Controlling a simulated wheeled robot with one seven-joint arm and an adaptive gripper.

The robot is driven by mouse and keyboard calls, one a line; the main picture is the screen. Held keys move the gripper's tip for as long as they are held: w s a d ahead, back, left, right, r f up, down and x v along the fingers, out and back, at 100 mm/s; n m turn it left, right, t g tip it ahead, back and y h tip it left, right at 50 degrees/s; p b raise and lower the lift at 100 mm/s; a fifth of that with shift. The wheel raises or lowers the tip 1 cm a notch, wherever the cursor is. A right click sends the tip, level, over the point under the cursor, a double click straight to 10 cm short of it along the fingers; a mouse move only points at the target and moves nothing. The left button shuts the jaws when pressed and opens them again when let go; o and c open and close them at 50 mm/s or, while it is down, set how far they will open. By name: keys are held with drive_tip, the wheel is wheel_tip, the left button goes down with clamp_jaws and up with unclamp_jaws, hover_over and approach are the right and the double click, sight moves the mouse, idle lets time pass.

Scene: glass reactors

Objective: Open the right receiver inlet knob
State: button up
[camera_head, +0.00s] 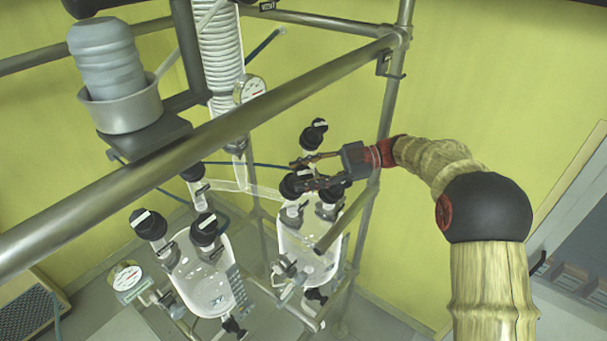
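The right receiver (308,262) is a clear glass vessel in the metal frame, with several black knobs above it. One black knob with a white mark (314,133) stands highest, above my gripper. Another black knob (290,188) is at the tips of my gripper, and a third (330,196) is just below its lower finger. I cannot tell which one is the inlet knob. My gripper (297,174) comes in from the right with its two fingers apart. The lower finger overlaps the second knob; contact cannot be told.
A thick metal rail (200,143) crosses in front, and an upright post (388,90) stands close to my gripper. The left receiver (208,283) has black knobs too. A heating pot (125,108) and a coiled glass condenser (220,45) are at upper left.

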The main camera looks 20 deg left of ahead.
drive_tip(key=o, duration=0.4)
drive_tip(key=v, duration=1.2)
drive_tip(key=shift+w+f, duration=0.1)
